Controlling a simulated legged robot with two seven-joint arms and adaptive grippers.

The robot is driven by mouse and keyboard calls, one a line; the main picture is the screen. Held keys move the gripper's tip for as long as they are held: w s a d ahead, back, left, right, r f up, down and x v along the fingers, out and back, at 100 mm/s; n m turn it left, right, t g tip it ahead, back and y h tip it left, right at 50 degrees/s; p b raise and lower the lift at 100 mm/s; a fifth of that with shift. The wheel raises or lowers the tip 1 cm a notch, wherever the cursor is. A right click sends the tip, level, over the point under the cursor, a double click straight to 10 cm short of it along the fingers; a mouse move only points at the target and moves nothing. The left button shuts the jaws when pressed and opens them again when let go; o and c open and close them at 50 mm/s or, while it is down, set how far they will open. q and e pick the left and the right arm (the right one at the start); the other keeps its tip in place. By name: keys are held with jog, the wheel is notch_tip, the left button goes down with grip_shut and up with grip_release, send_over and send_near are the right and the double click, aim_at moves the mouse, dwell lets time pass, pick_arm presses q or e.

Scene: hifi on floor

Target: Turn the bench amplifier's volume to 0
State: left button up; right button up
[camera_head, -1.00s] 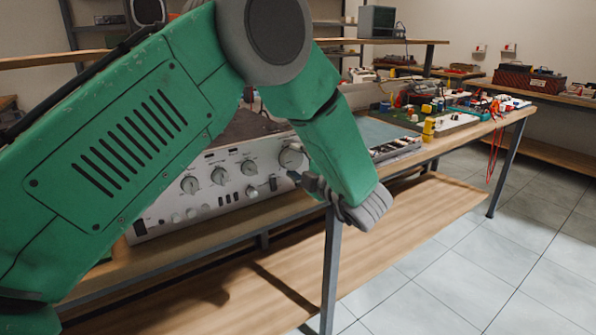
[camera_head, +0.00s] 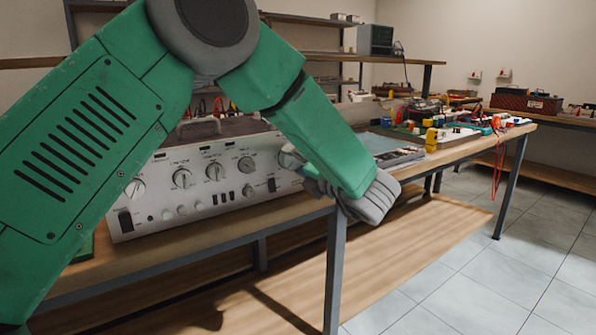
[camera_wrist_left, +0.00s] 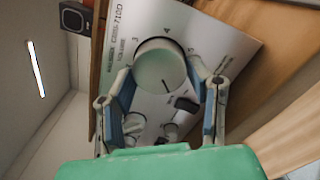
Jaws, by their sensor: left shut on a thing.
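The bench amplifier (camera_head: 225,203) is a silver-fronted box on the wooden bench, with a row of knobs and small switches. Its large volume knob (camera_wrist_left: 160,66) is a pale cylinder with a dark pointer line, beside the printed word VOLUME and the numbers 3, 4 and 5. In the wrist view the line points down the picture. My left gripper (camera_wrist_left: 163,84) is shut on this knob, one finger on each side. In the head view the gripper (camera_head: 297,166) is at the amplifier's right end, and my wrist partly hides the knob. My right gripper is not in view.
Smaller knobs (camera_head: 182,178) sit left of the volume knob. A grey tray-like unit (camera_head: 400,156) and several electronics parts lie to the right on the bench (camera_head: 440,160). Red leads (camera_head: 497,160) hang off its far end. The tiled floor (camera_head: 470,265) at right is clear.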

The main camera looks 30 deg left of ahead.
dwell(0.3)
pick_arm(q)
jog(key=shift+f, duration=0.1)
jog(key=o, duration=1.1)
jog(key=shift+o, duration=0.2)
jog(key=shift+w, duration=0.1)
jog(key=v, duration=1.2)
jog(key=shift+a+f, duration=0.1)
jog(key=shift+f, duration=0.05)
